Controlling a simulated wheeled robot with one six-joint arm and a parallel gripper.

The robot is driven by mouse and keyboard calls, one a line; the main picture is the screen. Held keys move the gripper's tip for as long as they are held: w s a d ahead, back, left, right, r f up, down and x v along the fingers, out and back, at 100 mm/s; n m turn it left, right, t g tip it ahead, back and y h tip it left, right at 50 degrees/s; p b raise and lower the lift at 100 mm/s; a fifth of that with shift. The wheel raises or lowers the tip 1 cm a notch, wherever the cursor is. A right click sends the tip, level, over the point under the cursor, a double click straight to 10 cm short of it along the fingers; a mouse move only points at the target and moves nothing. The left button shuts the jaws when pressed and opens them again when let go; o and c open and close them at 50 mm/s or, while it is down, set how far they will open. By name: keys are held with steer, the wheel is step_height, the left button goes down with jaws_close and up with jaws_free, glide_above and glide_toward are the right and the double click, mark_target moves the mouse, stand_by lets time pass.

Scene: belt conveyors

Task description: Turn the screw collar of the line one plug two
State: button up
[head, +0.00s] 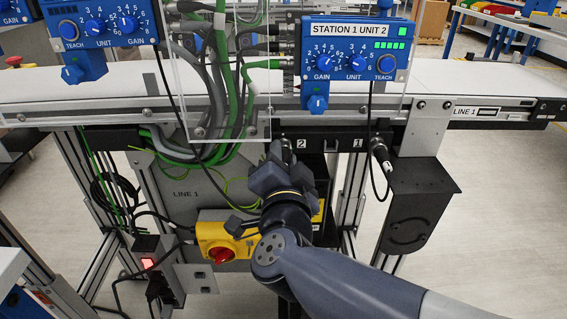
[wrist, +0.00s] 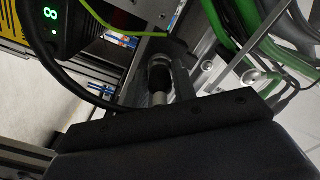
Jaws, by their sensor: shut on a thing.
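The line one socket strip (head: 325,141) runs under the belt, with printed labels 2 and 1. My gripper (head: 277,152) reaches up to it just left of label 2 and covers the plug there. In the wrist view a dark plug with a ribbed collar (wrist: 160,74) and a bright metal section stands at my gripper (wrist: 168,70). A finger shows close along its right side; the other finger is hard to make out. My gripper is shut on the collar. The collar's turn and the plug's seating cannot be read.
Plug one (head: 381,155) hangs with its cable right of label 1. A yellow switch box (head: 226,236) with a red knob sits below left of my gripper. Green and grey cables (head: 205,100) hang behind a clear panel. A dark bracket box (head: 420,205) stands right.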

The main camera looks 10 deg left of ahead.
steer(key=m+b, duration=0.3)
steer(key=m, duration=0.3)
steer(key=shift+f, duration=0.15)
steer(key=m+b, duration=0.3)
steer(key=m, duration=0.3)
stand_by(0.3)
steer(key=o, duration=1)
steer(key=shift+r, duration=0.2)
steer(key=shift+p+v, duration=1.4)
steer(key=shift+v, duration=4)
steer(key=shift+w+f, duration=0.1)
steer(key=shift+w, duration=0.05)
